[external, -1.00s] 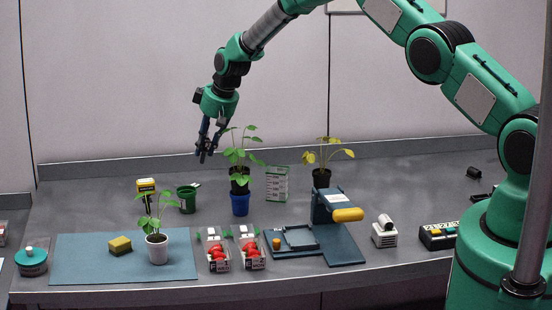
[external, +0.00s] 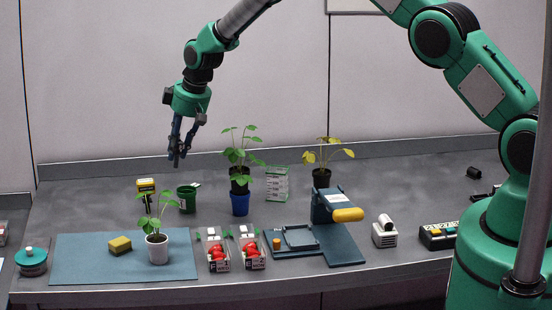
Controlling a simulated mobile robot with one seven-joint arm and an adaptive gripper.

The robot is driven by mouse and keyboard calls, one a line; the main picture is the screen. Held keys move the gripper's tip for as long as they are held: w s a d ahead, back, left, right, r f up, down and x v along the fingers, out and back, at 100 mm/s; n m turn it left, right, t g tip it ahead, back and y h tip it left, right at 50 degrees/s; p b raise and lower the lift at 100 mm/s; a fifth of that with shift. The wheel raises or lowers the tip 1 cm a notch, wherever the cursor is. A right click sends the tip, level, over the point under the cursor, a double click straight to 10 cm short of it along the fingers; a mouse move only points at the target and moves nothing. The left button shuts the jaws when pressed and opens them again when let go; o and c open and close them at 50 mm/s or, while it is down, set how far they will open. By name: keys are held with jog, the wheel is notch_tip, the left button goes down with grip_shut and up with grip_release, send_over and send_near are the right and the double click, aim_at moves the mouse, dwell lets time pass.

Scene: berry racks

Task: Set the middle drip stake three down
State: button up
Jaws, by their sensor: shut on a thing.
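My gripper (external: 176,161) hangs pointing down in the air above the back left of the bench, near the back wall. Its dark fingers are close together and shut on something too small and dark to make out. The green cup (external: 187,200) stands below it and slightly to the right, with a small pale thing at its rim. I cannot pick out any drip stake with certainty. A leafy plant in a white pot (external: 157,249) stands on the blue-grey mat (external: 80,270).
A yellow-leaved plant (external: 321,178) stands to the right.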

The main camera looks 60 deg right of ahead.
jog(key=s+a+n+g, duration=0.1)
jog(key=s+a+n, duration=0.2)
jog(key=s+a, duration=0.55)
jog(key=s+a+n, duration=0.2)
jog(key=s+a, duration=0.3)
jog(key=a, duration=0.7)
jog(key=s+a+n+g, duration=0.1)
jog(key=s+a+n, duration=0.2)
jog(key=s+a, duration=0.5)
notch_tip(320, 180, down, 9)
jog(key=w+a, duration=0.1)
jog(key=a, duration=0.1)
jog(key=shift+w+f+y, duration=0.2)
jog(key=shift+w+y, duration=0.1)
jog(key=shift+w, duration=0.05)
jog(key=shift+a, duration=0.1)
jog(key=shift+w+p, duration=0.1)
jog(key=shift+p, duration=0.2)
jog(key=w+a+p, duration=0.1)
jog(key=w, duration=0.4)
jog(key=w+a+f, duration=0.1)
jog(key=w+a, duration=0.1)
jog(key=w, duration=0.3)
jog(key=w+a+p, duration=0.1)
jog(key=w, duration=0.4)
jog(key=shift+a+f+p, duration=0.25)
jog(key=shift+a+p, duration=0.05)
jog(key=shift+a, duration=0.1)
jog(key=shift+f, duration=0.15)
